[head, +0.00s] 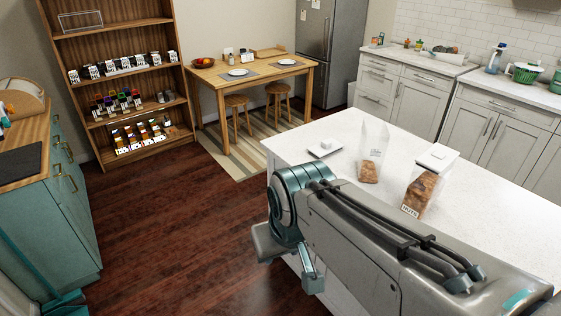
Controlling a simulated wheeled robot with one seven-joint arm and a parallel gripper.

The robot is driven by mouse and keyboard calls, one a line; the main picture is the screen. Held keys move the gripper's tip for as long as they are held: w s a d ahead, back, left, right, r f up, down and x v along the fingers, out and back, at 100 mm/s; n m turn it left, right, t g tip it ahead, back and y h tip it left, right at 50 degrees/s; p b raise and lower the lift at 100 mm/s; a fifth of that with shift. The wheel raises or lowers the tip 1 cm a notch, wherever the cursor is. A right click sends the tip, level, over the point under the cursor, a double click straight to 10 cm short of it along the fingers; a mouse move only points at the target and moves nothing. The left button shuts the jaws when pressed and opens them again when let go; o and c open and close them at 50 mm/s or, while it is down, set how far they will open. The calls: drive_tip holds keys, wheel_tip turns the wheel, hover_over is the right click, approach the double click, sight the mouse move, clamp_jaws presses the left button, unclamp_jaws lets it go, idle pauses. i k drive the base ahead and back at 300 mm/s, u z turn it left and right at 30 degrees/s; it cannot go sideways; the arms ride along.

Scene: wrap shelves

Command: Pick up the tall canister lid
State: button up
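A flat white square lid (325,148) with a small knob lies by itself on the white counter, near its far left corner. To its right stands a tall clear canister (372,150) with no lid on it and brown contents low inside. Farther right is a second clear canister (421,190), labelled "NUTS", with a white lid (437,157) on top. My arm crosses the lower right of the head view in front of the counter. Its far end (291,262) hangs low by the counter's left edge, away from the lid. I cannot make out whether its fingers are open or shut.
The counter (330,128) is clear around the loose lid. The wooden floor (190,225) to the left is free. A bookshelf (95,50), a small dining table (210,76) with stools, a teal cabinet (55,215) and back kitchen cabinets (500,125) stand around.

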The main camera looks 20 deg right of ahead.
sight(320, 152)
drive_tip(key=u, duration=0.45)
drive_tip(key=k, duration=0.65)
drive_tip(key=u, duration=0.3)
drive_tip(key=i, duration=1.4)
drive_tip(key=z, duration=1.05)
drive_tip(key=i, duration=0.95)
drive_tip(key=z, duration=1.4)
drive_tip(key=i, duration=0.4)
drive_tip(key=z, duration=0.45)
